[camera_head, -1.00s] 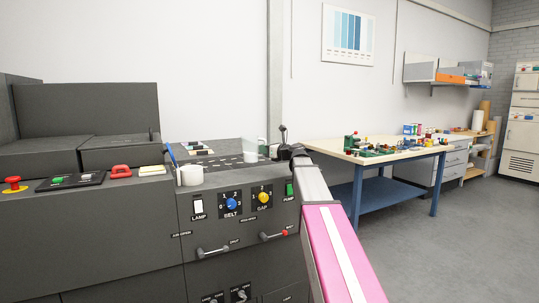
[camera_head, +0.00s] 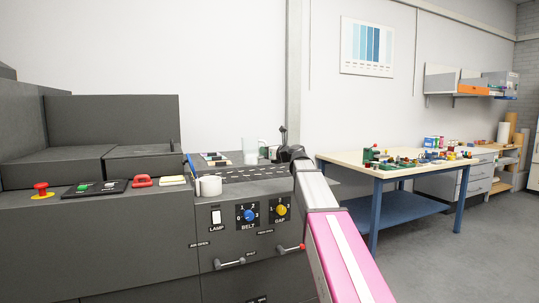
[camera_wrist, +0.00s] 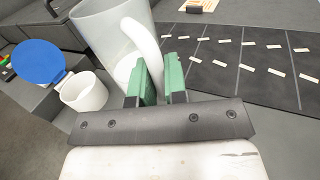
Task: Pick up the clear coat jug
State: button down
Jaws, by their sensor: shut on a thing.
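The clear coat jug (camera_wrist: 112,38) is a translucent, whitish vessel with a curved white handle (camera_wrist: 150,50). In the wrist view the two green fingers of my gripper (camera_wrist: 160,80) are shut on this handle. The jug's top is cut off by the frame edge. In the head view the jug (camera_head: 250,150) shows small and pale above the dark machine top, with my gripper (camera_head: 272,154) at its right. I cannot tell whether its base touches the surface.
A white cup (camera_head: 209,185) stands at the machine's front edge; in the wrist view a blue disc (camera_wrist: 38,60) is beside it. A dark panel with pale dashes (camera_wrist: 250,60) lies right of the jug. A cluttered workbench (camera_head: 345,160) stands at the right.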

jog(key=shift+a+r, duration=0.25)
jog(key=shift+a, duration=0.1)
jog(key=shift+a, duration=0.1)
dwell(0.6)
